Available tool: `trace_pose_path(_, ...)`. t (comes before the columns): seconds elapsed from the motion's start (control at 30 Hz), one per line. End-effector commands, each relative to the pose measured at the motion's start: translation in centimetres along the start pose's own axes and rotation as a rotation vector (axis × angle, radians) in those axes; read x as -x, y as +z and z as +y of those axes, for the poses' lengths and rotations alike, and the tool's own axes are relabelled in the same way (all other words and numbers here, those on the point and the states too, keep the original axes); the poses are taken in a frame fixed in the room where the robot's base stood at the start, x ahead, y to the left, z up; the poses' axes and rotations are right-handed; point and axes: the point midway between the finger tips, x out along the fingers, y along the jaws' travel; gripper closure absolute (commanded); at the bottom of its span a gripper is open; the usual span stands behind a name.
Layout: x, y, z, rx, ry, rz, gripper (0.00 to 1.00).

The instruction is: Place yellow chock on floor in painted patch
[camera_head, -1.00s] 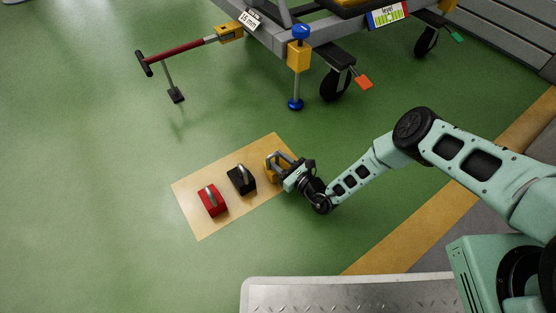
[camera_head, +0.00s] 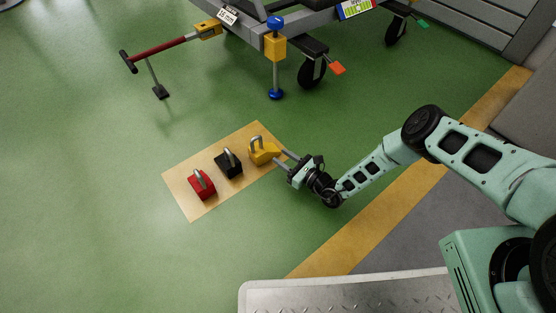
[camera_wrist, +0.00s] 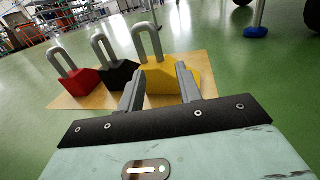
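The yellow chock (camera_head: 264,154) stands on the right end of the tan painted patch (camera_head: 194,206), its grey loop handle upright. In the wrist view the yellow chock (camera_wrist: 172,77) is just beyond the fingertips, behind them. My gripper (camera_head: 283,161) is at the right of the chock, low over the floor. In the wrist view my gripper (camera_wrist: 160,72) has its two fingers apart with nothing clamped between them. A black chock (camera_head: 229,164) and a red chock (camera_head: 202,185) stand on the same patch, to the left of the yellow one.
A wheeled stand with a caster (camera_head: 312,72), a blue-footed jack (camera_head: 275,60) and a red tow handle (camera_head: 160,51) is behind the patch. A yellow floor stripe (camera_head: 375,215) runs along the right. Green floor left of the patch is clear.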

Motion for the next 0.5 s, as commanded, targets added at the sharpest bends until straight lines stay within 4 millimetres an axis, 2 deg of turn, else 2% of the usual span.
trace_pose_path(0.33, 0.1, 0.4, -0.5, 0.006, 0.017, -0.004, 0.65)
trace_pose_path(0.43, -1.0, 2.7, 0.2, 0.033, 0.087, -0.025, 0.65)
trace_pose_path(0.5, -2.2, 5.5, 1.4, 0.07, 0.181, -0.048, 0.65)
